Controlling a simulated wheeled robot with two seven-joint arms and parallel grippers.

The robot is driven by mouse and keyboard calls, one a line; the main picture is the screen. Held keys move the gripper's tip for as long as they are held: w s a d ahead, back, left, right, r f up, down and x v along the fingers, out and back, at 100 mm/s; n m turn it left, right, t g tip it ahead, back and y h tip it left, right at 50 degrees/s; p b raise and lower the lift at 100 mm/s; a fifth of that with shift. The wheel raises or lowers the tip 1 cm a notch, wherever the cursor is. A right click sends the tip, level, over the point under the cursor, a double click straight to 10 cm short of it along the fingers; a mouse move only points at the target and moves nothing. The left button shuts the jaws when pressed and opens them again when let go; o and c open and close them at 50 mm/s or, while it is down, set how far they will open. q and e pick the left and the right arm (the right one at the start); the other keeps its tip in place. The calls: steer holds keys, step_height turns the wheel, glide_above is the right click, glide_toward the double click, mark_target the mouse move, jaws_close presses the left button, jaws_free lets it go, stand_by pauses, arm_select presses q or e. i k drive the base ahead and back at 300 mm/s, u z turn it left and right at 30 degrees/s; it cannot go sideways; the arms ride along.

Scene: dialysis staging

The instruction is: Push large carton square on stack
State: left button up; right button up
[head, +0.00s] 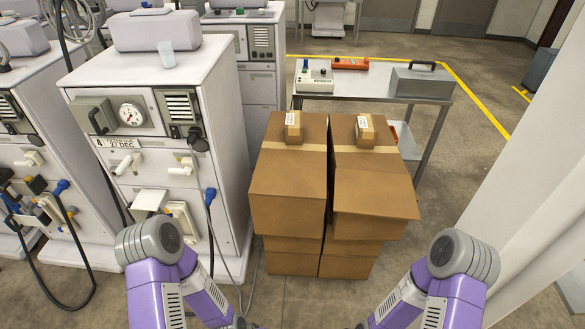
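Two stacks of brown cartons stand side by side on the floor. The right stack's large top carton (374,194) sits out of line with the cartons below (352,257); its front right corner juts out past them. A small labelled box (365,131) rests on it. The left stack's large top carton (286,213) looks square on its lower carton (291,256) and bears another small labelled box (292,128). My two arms come in at the bottom, left and right of the stacks; both grippers are below the picture, so their state is hidden.
White dialysis machines (150,163) stand close on the left, with hanging hoses and a cup (166,55) on top. A metal cart (384,80) with a grey case (421,82) stands behind the right stack. A pale wall or column (540,150) closes the right side.

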mark_target(288, 191)
steer(key=u, duration=1.6)
steer(key=k, duration=1)
steer(key=z, duration=1.45)
steer(key=i, duration=1.7)
